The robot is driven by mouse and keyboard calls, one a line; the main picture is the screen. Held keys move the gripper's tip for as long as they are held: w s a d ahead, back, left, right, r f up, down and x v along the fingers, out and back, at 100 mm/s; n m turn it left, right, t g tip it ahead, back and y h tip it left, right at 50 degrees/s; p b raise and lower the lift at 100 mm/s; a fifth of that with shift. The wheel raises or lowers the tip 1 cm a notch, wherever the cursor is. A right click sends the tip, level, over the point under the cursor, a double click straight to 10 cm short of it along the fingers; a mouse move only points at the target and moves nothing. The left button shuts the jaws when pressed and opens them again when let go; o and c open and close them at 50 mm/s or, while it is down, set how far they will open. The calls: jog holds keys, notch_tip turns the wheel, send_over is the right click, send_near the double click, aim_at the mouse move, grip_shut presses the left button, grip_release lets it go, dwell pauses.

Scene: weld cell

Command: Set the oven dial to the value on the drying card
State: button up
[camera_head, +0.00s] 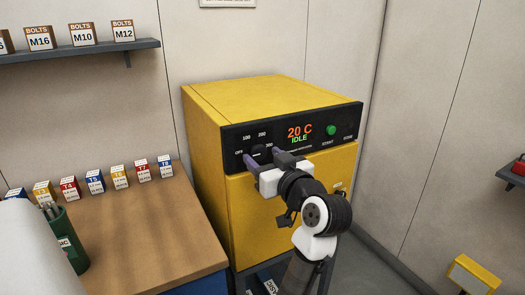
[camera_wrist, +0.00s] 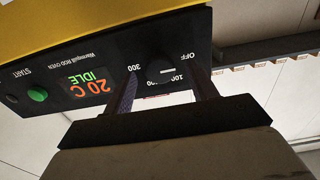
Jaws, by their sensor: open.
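The yellow oven (camera_head: 205,130) stands in the middle of the head view. Its black panel (camera_head: 348,118) shows "20 C" and "IDLE" and carries a green START button (camera_head: 331,130). The black dial (camera_head: 258,153) is at the panel's left, among marks OFF, 100, 200 and 300. In the upside-down wrist view the dial (camera_wrist: 158,72) shows a short pale line, apparently toward the OFF side. My gripper (camera_head: 264,157) is open, its purple-grey fingers on either side of the dial; contact cannot be told. I cannot identify a drying card; a wall sign (camera_head: 228,3) is cut off and unreadable.
A wooden bench (camera_head: 150,225) at left holds several small labelled boxes (camera_head: 120,177) and a green canister (camera_head: 72,245) of rods. Bolt boxes (camera_head: 83,34) sit on a wall shelf (camera_head: 80,50). A yellow object (camera_head: 472,275) is at lower right. Floor right of the oven looks clear.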

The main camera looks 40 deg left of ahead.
jog(key=shift+x, duration=0.85)
jog(key=shift+c, duration=0.5)
jog(key=c, duration=0.9)
jog(key=shift+m, duration=0.4)
jog(key=m+p, duration=0.2)
jog(key=m, duration=0.3)
jog(key=shift+m, duration=0.3)
jog(key=m+p, duration=0.2)
jog(key=m, duration=0.3)
jog(key=shift+m+p, duration=0.3)
jog(key=shift+m, duration=0.1)
